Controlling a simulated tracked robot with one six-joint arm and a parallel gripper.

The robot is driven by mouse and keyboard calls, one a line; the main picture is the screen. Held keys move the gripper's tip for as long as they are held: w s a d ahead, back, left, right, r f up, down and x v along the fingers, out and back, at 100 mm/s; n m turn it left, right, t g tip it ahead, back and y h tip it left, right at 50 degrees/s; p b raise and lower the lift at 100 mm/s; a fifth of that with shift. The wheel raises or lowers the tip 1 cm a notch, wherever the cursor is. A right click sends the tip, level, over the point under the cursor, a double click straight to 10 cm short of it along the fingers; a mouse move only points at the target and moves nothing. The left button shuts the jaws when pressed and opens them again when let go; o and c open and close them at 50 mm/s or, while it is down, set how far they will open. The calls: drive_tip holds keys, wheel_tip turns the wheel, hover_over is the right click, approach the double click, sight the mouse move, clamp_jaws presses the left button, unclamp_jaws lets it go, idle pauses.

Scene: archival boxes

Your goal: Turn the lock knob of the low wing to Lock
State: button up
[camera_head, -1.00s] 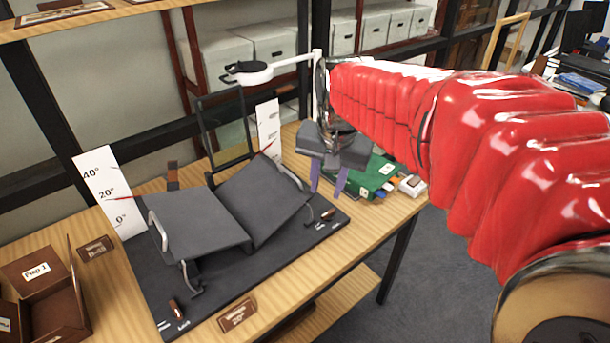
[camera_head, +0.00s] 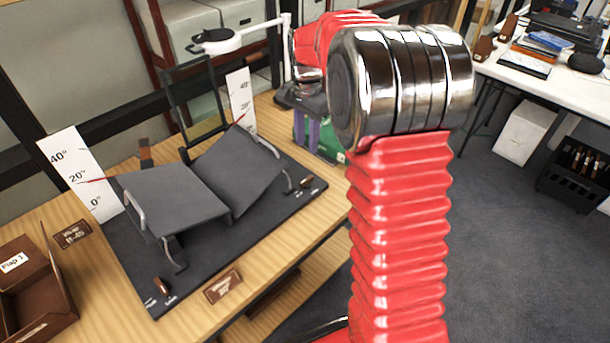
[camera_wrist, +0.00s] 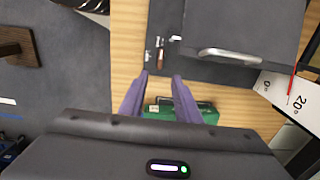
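The cradle has a left grey wing (camera_head: 175,198) and a right grey wing (camera_head: 236,170) on a dark base. The left red pointer is near 20° on its scale card (camera_head: 82,170); the right card (camera_head: 240,95) is too small to read surely. A brown lock knob (camera_head: 306,182) is at the right front corner, another (camera_head: 161,285) at the left front. My gripper (camera_head: 314,146) is partly behind my arm. In the wrist view its purple fingers (camera_wrist: 161,78) are apart and empty. The right knob (camera_wrist: 161,55) appears just beyond the fingertips, apparently untouched; its label words are unreadable.
A green box (camera_wrist: 180,110) is on the table behind the fingers, right of the cradle. A lamp (camera_head: 220,42) and dark frame (camera_head: 195,110) stand behind it. An open brown box (camera_head: 35,290) is at left.

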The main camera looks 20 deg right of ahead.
sight(307, 179)
drive_tip(key=shift+f, duration=0.1)
wheel_tip(307, 179, down, 14)
drive_tip(key=shift+r, duration=0.2)
idle(0.7)
drive_tip(key=shift+c, duration=0.2)
